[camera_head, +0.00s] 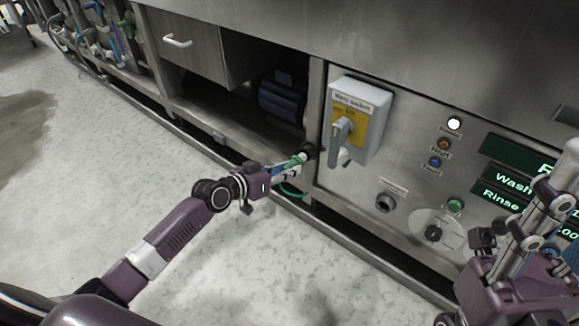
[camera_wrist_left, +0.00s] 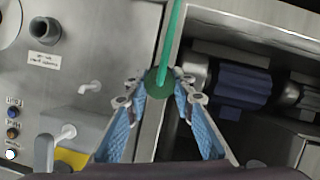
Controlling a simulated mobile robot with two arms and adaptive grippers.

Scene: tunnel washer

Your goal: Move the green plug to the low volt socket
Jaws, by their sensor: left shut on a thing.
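My left gripper (camera_head: 298,161) is shut on the green plug, at the metal post left of the control panel. In the left wrist view, the round green plug (camera_wrist_left: 158,84) sits between the fingertips (camera_wrist_left: 160,92), and its green cable runs to the top edge. In the head view the cable (camera_head: 291,191) loops below the gripper. A dark round fitting (camera_head: 309,149) is just beyond the fingertips; I cannot tell whether the plug touches it. A labelled round socket (camera_head: 385,202) is empty on the panel, also in the wrist view (camera_wrist_left: 45,30). My right gripper (camera_head: 550,195) is at the right edge.
The grey main switch box (camera_head: 366,112) with a protruding handle (camera_head: 341,136) stands out above the labelled socket. A rotary knob (camera_head: 433,233) and green button (camera_head: 455,204) are to its right. An open bay with a dark motor (camera_head: 283,97) is left of the post. The floor is clear.

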